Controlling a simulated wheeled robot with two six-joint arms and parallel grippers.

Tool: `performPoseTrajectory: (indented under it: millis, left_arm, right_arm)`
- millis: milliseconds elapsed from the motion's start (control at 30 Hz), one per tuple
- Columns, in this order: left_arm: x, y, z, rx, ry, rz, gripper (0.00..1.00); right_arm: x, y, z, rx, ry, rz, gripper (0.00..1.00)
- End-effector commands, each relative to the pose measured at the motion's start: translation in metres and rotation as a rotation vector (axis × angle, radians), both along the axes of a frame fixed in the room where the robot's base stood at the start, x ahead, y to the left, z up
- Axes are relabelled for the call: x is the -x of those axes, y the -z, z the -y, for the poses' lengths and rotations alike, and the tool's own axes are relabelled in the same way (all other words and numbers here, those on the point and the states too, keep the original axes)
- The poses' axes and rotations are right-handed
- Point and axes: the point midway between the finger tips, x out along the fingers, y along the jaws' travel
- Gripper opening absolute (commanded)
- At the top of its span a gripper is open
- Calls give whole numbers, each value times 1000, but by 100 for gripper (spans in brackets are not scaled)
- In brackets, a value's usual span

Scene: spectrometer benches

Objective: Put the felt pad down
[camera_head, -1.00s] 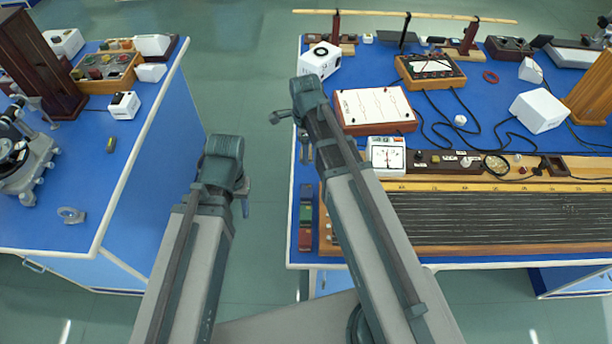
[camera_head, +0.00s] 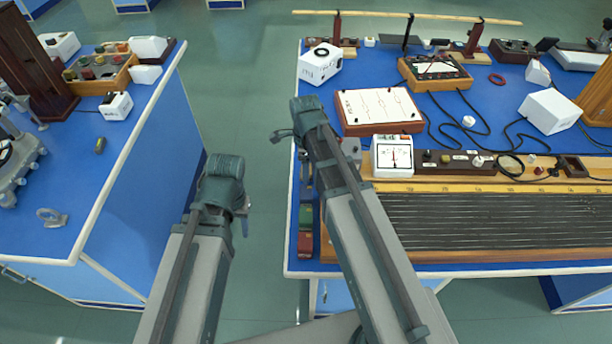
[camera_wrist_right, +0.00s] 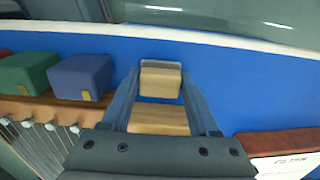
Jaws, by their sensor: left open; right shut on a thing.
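My right gripper (camera_wrist_right: 160,88) is shut on a small tan block-like thing (camera_wrist_right: 160,80), which I take to be the felt pad. It is between the fingertips, above the blue bench top; I cannot tell whether it touches the surface. A second tan surface (camera_wrist_right: 158,120) shows nearer the palm. In the head view the pad is hidden, and my right arm reaches over the right bench's near-left edge. My left gripper (camera_head: 242,212) is small and partly hidden behind its wrist, open, over the aisle between the benches.
Blue (camera_wrist_right: 82,77) and green (camera_wrist_right: 28,73) blocks stand beside the pad in the wrist view. A red block (camera_head: 305,243) stands near them, left of the stringed board (camera_head: 480,222). A white meter (camera_head: 393,157) and a red-brown box (camera_head: 380,108) are close to my right arm.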

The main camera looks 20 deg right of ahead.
Motion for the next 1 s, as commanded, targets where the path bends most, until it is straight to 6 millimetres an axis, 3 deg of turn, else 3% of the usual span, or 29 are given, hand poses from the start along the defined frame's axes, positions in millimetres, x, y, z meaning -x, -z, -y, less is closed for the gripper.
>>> performPoseTrajectory:
  millis: [67,467,500,600,667,1000]
  left_arm:
    - [0,13,0,0,0,0,50]
    - [0,14,0,0,0,0,50]
    - [0,14,0,0,0,0,50]
    - [0,13,0,0,0,0,50]
    - [0,13,0,0,0,0,50]
    - [0,12,0,0,0,0,50]
  right_arm:
    - [0,13,0,0,0,0,0]
    - [0,14,0,0,0,0,0]
    - [0,14,0,0,0,0,64]
    - [0,13,0,0,0,0,82]
    - [0,13,0,0,0,0,91]
    - [0,12,0,0,0,0,91]
